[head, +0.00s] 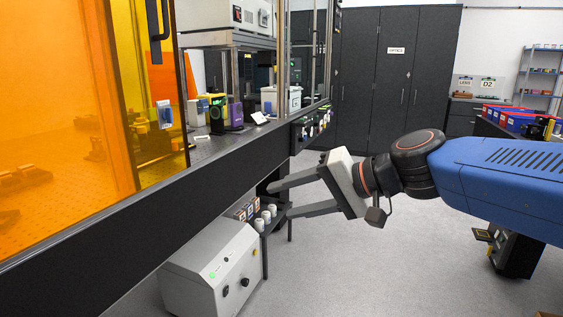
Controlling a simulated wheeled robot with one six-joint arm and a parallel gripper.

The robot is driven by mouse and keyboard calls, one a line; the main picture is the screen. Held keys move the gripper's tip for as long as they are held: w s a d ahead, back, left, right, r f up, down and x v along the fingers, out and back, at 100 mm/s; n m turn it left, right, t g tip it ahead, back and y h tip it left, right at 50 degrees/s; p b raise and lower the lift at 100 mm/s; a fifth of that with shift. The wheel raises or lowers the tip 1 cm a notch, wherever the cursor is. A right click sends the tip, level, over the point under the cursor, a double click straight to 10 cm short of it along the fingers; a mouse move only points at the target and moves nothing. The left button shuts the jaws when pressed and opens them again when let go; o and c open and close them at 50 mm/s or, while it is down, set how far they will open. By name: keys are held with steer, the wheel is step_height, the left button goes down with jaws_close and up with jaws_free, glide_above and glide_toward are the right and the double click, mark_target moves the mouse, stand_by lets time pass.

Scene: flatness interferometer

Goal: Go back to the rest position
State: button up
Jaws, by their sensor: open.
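My gripper (280,199) is at the end of my blue arm, which reaches in from the right. Its two dark fingers point left and stand wide apart with nothing between them. It hangs in front of the black bench edge (190,181), above the grey floor. The fingertips overlap a small dark shelf in the picture; I cannot tell the gap to it.
An orange enclosure panel (60,120) is at left. Black cabinets (395,80) stand behind. The floor (400,270) at centre right is clear.

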steer(key=s+d+f+h, duration=0.5)
steer(key=s+d+f, duration=0.2)
steer(key=d+f, duration=0.3)
steer(key=s+d+f+n+h, duration=0.1)
steer(key=s+d+f+h, duration=0.5)
steer(key=d+f, duration=0.5)
steer(key=s+d, duration=0.1)
steer(key=d, duration=0.5)
steer(key=shift+s+d+n+g, duration=0.15)
steer(key=shift+s+n+g, duration=0.15)
steer(key=shift+s+g, duration=0.1)
